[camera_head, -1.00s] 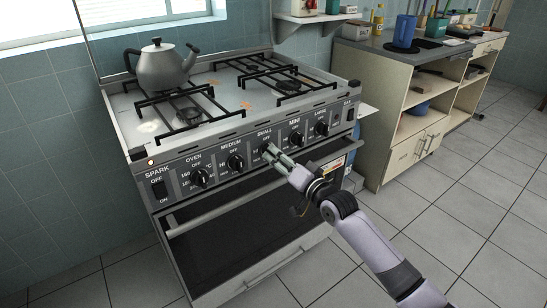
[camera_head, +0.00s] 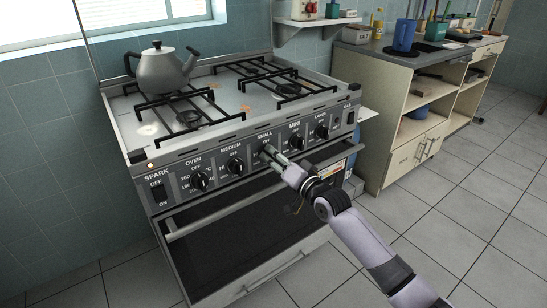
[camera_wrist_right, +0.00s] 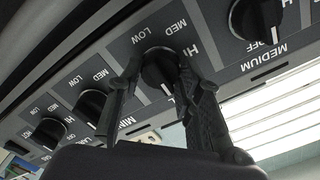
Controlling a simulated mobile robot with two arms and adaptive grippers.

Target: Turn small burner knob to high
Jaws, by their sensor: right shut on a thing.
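The stove's front panel carries a row of black knobs. The knob under the label SMALL is mostly covered by my right gripper (camera_head: 268,152) in the head view. In the right wrist view this small burner knob (camera_wrist_right: 157,67) is a round black knob between the two fingers of my right gripper (camera_wrist_right: 160,82), which is shut on it. LOW, MED and HI are printed around it. Its exact pointer angle is hard to read behind the fingers. My left gripper is not in view.
The medium knob (camera_head: 236,165) and the mini knob (camera_head: 296,142) flank the gripper closely. The oven handle (camera_head: 215,212) runs below the panel. A kettle (camera_head: 162,72) stands on the back left of the stove top. The tiled floor (camera_head: 465,215) at right is clear.

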